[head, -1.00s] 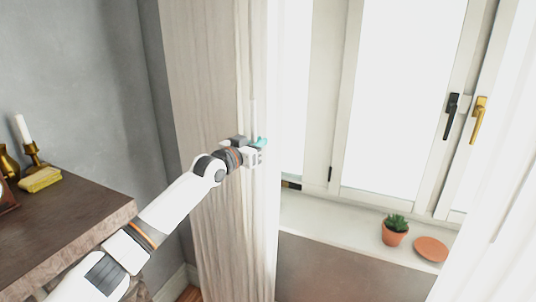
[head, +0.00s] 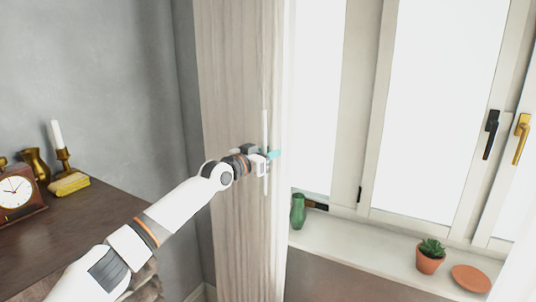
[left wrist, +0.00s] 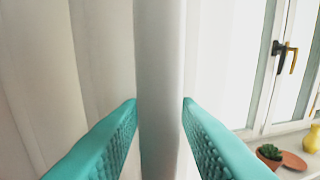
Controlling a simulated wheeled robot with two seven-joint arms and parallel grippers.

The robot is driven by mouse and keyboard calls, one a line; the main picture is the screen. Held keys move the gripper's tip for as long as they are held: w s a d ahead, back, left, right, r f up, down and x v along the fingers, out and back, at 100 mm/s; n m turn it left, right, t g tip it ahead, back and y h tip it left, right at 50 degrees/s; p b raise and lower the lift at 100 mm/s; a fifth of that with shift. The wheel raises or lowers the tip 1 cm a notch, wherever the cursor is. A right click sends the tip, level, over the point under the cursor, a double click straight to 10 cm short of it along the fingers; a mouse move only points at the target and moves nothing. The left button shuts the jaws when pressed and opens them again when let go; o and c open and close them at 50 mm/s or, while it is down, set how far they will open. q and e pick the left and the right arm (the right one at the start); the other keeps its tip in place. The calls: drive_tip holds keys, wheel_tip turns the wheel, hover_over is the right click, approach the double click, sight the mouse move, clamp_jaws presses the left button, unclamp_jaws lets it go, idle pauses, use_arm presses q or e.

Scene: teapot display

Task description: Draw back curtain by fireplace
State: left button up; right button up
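A pale curtain (head: 235,80) hangs in folds left of the window in the head view. A thin white upright bar (head: 265,125) stands at its right part. My left gripper (head: 272,155) is at this bar. In the left wrist view, the bar (left wrist: 160,70) fills the gap between the two teal fingers, which touch it on both sides. The fireplace's dark mantel (head: 70,238) is at the lower left. My right gripper is not in view.
The window sill (head: 350,245) holds a green vase (head: 297,212), a potted plant (head: 430,257) and a terracotta saucer (head: 471,279). A clock (head: 15,192), a candlestick (head: 64,160) and a yellow object (head: 68,184) stand on the mantel.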

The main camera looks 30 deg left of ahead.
sight(262, 121)
use_arm(q)
drive_tip(key=shift+o, duration=0.4)
drive_tip(key=shift+r, duration=0.1)
wheel_tip(262, 121, up, 10)
drive_tip(key=shift+f+b, duration=0.1)
drive_tip(key=shift+b, duration=0.85)
